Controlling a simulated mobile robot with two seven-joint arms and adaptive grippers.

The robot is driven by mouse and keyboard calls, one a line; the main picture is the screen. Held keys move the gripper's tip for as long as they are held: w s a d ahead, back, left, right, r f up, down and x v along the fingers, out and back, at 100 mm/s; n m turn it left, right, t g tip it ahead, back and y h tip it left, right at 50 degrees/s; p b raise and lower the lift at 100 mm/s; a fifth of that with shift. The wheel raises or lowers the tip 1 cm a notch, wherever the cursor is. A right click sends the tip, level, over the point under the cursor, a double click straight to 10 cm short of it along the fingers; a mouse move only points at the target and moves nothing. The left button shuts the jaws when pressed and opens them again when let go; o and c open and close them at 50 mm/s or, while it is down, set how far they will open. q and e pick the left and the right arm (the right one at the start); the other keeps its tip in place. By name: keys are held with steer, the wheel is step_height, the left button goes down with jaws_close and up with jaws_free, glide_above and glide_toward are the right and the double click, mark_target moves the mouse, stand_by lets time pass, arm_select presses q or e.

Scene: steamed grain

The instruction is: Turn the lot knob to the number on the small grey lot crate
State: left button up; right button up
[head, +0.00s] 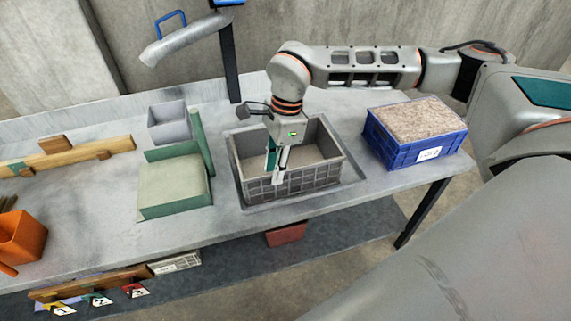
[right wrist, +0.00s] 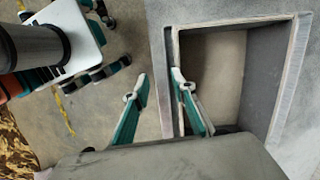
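A small dark grey crate (head: 263,187) sits in a shallow tray on the bench, and its inside also shows in the right wrist view (right wrist: 225,65). I cannot read a number on it. My right gripper (head: 278,174) reaches down at its front wall. One finger is at the crate's edge, the other over the floor outside. I cannot make out a lot knob in either view. My left gripper is not in view.
A blue crate (head: 445,146) of grain with a lot label stands at the right. A light grey bin (head: 168,122) and a green box (head: 175,208) stand left of the grey crate. An orange container (head: 22,236) is at far left. Numbered cards (head: 97,299) hang below the front edge.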

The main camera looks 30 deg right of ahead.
steer(key=r+h, duration=0.1)
steer(key=h, duration=0.1)
glide_above(296, 168)
steer(key=shift+s+d+r+m, duration=0.1)
steer(key=shift+r+m, duration=0.05)
steer(key=shift+m, duration=0.25)
step_height(296, 168, down, 7)
steer(key=shift+f, duration=0.2)
jaws_close()
steer(key=shift+w, duration=0.2)
